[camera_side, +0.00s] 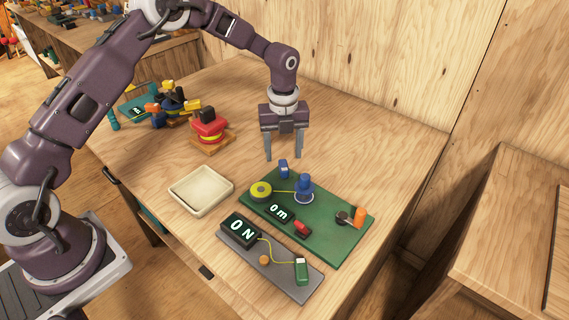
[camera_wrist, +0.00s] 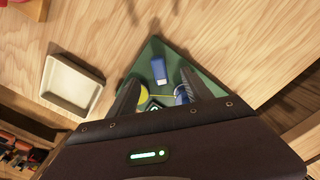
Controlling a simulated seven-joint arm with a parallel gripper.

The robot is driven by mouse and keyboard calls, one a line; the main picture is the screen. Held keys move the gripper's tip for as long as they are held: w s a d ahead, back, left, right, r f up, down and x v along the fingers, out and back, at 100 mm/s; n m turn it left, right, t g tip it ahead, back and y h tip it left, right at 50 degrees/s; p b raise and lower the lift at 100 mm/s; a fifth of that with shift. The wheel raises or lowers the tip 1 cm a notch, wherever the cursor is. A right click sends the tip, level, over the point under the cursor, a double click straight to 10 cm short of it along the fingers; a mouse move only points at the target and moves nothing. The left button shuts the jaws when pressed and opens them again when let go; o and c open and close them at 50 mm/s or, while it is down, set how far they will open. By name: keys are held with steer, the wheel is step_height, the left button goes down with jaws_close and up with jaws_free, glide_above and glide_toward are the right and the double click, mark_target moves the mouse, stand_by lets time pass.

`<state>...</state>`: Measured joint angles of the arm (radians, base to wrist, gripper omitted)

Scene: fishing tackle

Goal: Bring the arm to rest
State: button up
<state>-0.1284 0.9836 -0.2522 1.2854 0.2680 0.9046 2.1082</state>
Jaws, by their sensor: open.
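My gripper (camera_side: 283,157) points down above the wooden table, beyond the far edge of the green board. Its two fingers are apart with nothing between them. In the wrist view my gripper (camera_wrist: 157,90) shows at the bottom, its fingers reaching over the green board (camera_wrist: 146,58). A blue block (camera_wrist: 159,72) shows past the fingertips there, apart from them as far as I can tell. The green board (camera_side: 335,243) carries a yellow spool (camera_side: 261,190), a blue reel-like part (camera_side: 304,188), a display reading "0m" (camera_side: 278,212), a red piece (camera_side: 303,228) and an orange peg (camera_side: 360,216).
A grey board (camera_side: 294,290) with an "ON" display (camera_side: 240,229) and a green box (camera_side: 301,271) lies in front. A cream tray (camera_side: 201,208) sits left of the green board. A red and yellow stack (camera_side: 210,128) and clutter (camera_side: 170,104) stand at the back left. The right table side is clear.

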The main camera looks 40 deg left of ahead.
steer(key=shift+r, duration=0.5)
steer(key=shift+r, duration=0.25)
steer(key=s+r+n+t, duration=0.1)
steer(key=s+r+n, duration=0.45)
steer(key=r, duration=0.45)
steer(key=s+r+n+t, duration=0.1)
steer(key=s+r+n, duration=0.45)
steer(key=r, duration=0.35)
steer(key=s+r+n+t, duration=0.1)
steer(key=s+n, duration=0.6)
steer(key=s, duration=0.4)
steer(key=s+r+n+t, duration=0.2)
steer(key=s+n, duration=0.6)
steer(key=s, duration=0.4)
steer(key=shift+s+r+t, duration=0.2)
steer(key=shift+r+t, duration=0.05)
steer(key=shift+t, duration=0.05)
